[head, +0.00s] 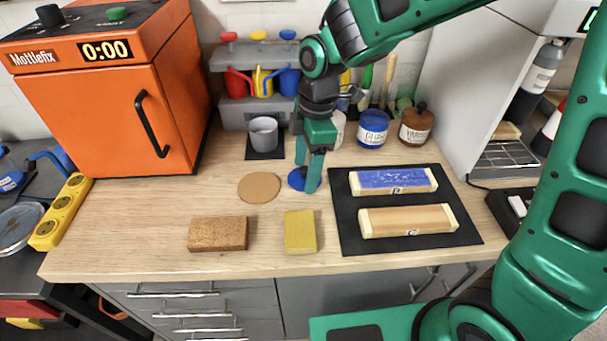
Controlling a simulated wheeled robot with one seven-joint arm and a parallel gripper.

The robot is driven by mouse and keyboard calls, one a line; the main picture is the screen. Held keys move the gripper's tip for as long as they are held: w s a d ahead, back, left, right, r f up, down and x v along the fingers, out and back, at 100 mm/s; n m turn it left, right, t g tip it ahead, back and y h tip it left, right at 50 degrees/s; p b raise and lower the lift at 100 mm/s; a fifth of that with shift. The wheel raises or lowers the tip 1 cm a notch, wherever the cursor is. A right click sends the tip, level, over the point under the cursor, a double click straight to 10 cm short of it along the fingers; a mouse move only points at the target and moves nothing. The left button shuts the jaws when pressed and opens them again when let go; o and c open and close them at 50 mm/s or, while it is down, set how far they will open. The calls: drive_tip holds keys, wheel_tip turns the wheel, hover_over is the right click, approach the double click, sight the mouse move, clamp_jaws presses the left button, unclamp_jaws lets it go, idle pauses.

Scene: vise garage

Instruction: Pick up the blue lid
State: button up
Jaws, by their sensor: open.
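The blue lid (296,180) is a flat blue disc lying on the wooden worktop, left of the black mat. My gripper (307,186) points straight down at it, with its green fingers apart. The fingers hide part of the lid. One finger is over the lid and the other is at its right edge. I cannot tell whether the fingertips touch the lid or the worktop.
A round cork disc (259,187) lies just left. A brown block (218,233) and a yellow sponge (300,231) lie in front. A grey cup (263,134), blue jar (373,128) and brown jar (416,124) stand behind.

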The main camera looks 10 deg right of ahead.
drive_tip(key=c, duration=1.1)
drive_tip(key=shift+s, duration=0.1)
drive_tip(key=shift+c, duration=0.7)
drive_tip(key=shift+r, duration=0.1)
